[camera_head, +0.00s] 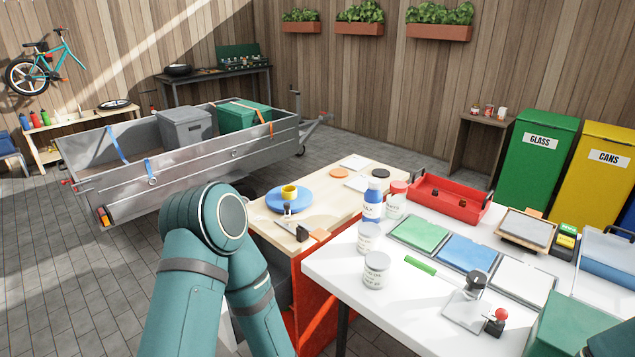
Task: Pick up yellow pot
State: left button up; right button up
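A small yellow pot (289,191) stands near the back left of the wooden workbench (335,205), at the blue round plate (275,202). A small pale upright piece shows just below the pot; I cannot tell what it is. My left arm's teal links rise in the foreground and bend back down out of the picture, left of the bench. Neither my left nor my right gripper shows, so their state and hold are hidden.
A dark clamp-like tool (302,233) and an orange coaster (320,235) lie in front of the plate. A blue-labelled bottle (373,201) and several white jars stand to the right. The white table (335,262) holds coloured panels and a red tray (450,206).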

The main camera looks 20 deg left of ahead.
aim_at(289, 193)
jog(key=u, duration=2.85)
jog(key=i+j+u, duration=0.15)
jog(key=i, duration=0.3)
jog(key=i+u, duration=0.1)
jog(key=i, duration=0.35)
jog(key=i+z, duration=0.4)
jog(key=i, duration=0.25)
jog(key=i+j+z, duration=0.1)
jog(key=i+z, duration=0.3)
jog(key=i, duration=0.2)
jog(key=i+z, duration=0.3)
jog(key=i, duration=0.4)
jog(key=i+j+z, duration=0.3)
jog(key=i, duration=0.35)
jog(key=i+l+z, duration=0.15)
jog(key=i+z, duration=0.15)
jog(key=z, duration=0.15)
jog(key=i+z, duration=0.25)
jog(key=z, duration=0.15)
jog(key=i+z, duration=0.3)
jog(key=z, duration=0.15)
jog(key=i+z, duration=0.4)
jog(key=i, duration=0.9)
